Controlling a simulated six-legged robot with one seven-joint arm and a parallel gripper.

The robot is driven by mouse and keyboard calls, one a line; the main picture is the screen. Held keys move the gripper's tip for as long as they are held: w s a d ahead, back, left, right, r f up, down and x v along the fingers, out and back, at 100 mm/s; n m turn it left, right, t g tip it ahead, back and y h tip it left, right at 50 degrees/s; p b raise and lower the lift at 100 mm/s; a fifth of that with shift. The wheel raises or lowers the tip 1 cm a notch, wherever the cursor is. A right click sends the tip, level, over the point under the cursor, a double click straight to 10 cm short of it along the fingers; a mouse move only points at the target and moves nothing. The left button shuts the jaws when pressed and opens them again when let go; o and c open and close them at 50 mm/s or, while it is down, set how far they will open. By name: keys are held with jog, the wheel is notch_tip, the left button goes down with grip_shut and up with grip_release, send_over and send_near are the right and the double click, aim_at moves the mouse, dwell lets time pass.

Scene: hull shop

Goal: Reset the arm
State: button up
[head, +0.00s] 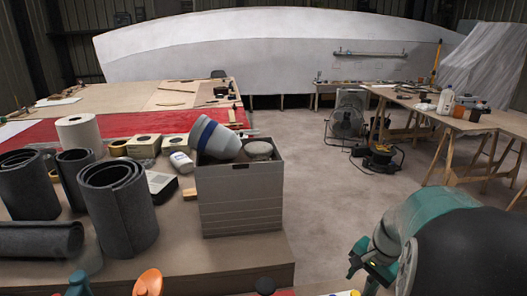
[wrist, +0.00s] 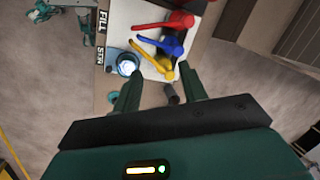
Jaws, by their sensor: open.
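My gripper (wrist: 160,76) is open and empty in the wrist view, its two dark green fingers spread apart. Beyond the fingertips is a pale panel (wrist: 140,18) with a red handle (wrist: 168,22), a blue handle (wrist: 170,44) and a yellow handle (wrist: 160,66). A round part with a bright glow (wrist: 126,66) sits left of the yellow handle. Dark labels beside it read FILL and what looks like STN. I cannot tell the gap between fingers and handles. In the head view my teal arm is at the lower right, bent, with my gripper (head: 368,264) partly hidden.
A grey crate (head: 240,205) holds a blue-banded grey container (head: 213,137) on the near bench. Dark rolls (head: 118,210) stand left of it. A trestle table (head: 480,120) is at right, a fan (head: 348,122) behind.

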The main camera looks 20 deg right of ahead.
jog(key=s+a+r+n+t, duration=0.1)
jog(key=a+r+n, duration=0.3)
jog(key=a, duration=0.4)
jog(key=s+a+r+n+t+h, duration=0.1)
jog(key=a+r+n, duration=0.3)
jog(key=a, duration=0.5)
jog(key=s+a+r+n+t, duration=0.1)
jog(key=a+r+n, duration=0.3)
jog(key=a+n, duration=0.2)
jog(key=a, duration=0.2)
jog(key=shift+s+a+r+t+h, duration=0.3)
jog(key=shift+s+a+r, duration=0.05)
jog(key=shift+a+r, duration=0.05)
